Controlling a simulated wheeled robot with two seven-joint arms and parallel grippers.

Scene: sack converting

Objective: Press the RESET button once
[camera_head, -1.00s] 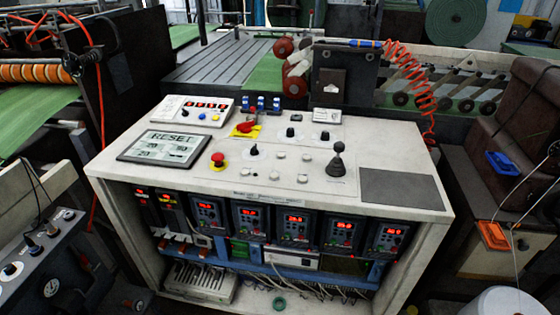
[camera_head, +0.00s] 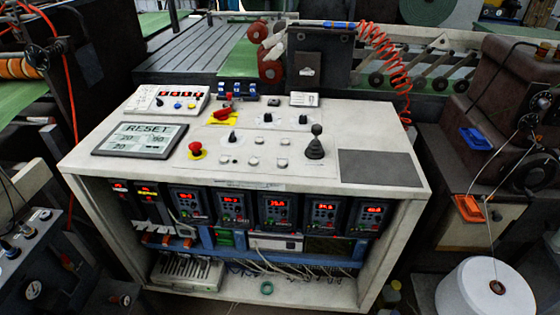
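The control console (camera_head: 270,180) stands in front of me with a white top. A grey screen panel (camera_head: 140,140) reading "RESET" with numbers below lies flat at its left. A red mushroom button (camera_head: 195,146) on a yellow base sits just right of the screen. Behind the screen is a small white box (camera_head: 177,100) with a red digital display and coloured buttons. A red switch handle (camera_head: 225,112) on a yellow plate is right of that box. I cannot tell whether a separate button bears the word RESET. Neither gripper shows.
A black joystick (camera_head: 315,142), several knobs and a dark pad (camera_head: 380,167) are on the console top. Drive units (camera_head: 275,208) with red displays fill the shelf below. A white roll (camera_head: 485,288) is at lower right, and a gauge panel (camera_head: 40,260) at lower left.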

